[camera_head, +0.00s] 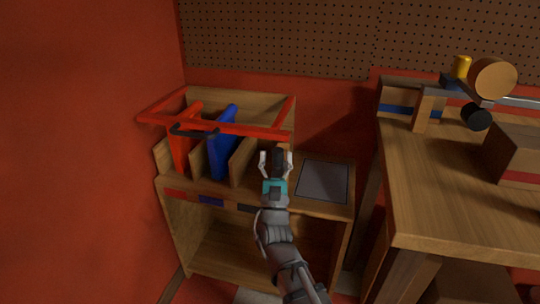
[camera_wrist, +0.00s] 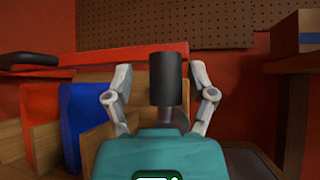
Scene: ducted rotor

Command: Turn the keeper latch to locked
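A black cylinder (camera_wrist: 165,80) on a short grey stem stands upright between the fingers of my gripper (camera_wrist: 163,85) in the wrist view. It also shows dark between the fingers in the head view (camera_head: 278,158). I cannot tell for certain whether it is the keeper latch's handle. My gripper (camera_head: 276,163) is open, its fingers spread on either side of the cylinder. A gap shows on the left; contact on the right is unclear. A red bar frame (camera_head: 230,128) with a black handle (camera_head: 190,130) lies across the rack, left of my gripper. No lock marking is readable.
The wooden rack (camera_head: 165,183) holds a red panel (camera_head: 181,145) and a blue panel (camera_head: 221,150) in its slots. A grey plate (camera_head: 324,181) lies right of my gripper. A workbench (camera_head: 450,220) with parts stands further right. A pegboard (camera_head: 280,40) is behind.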

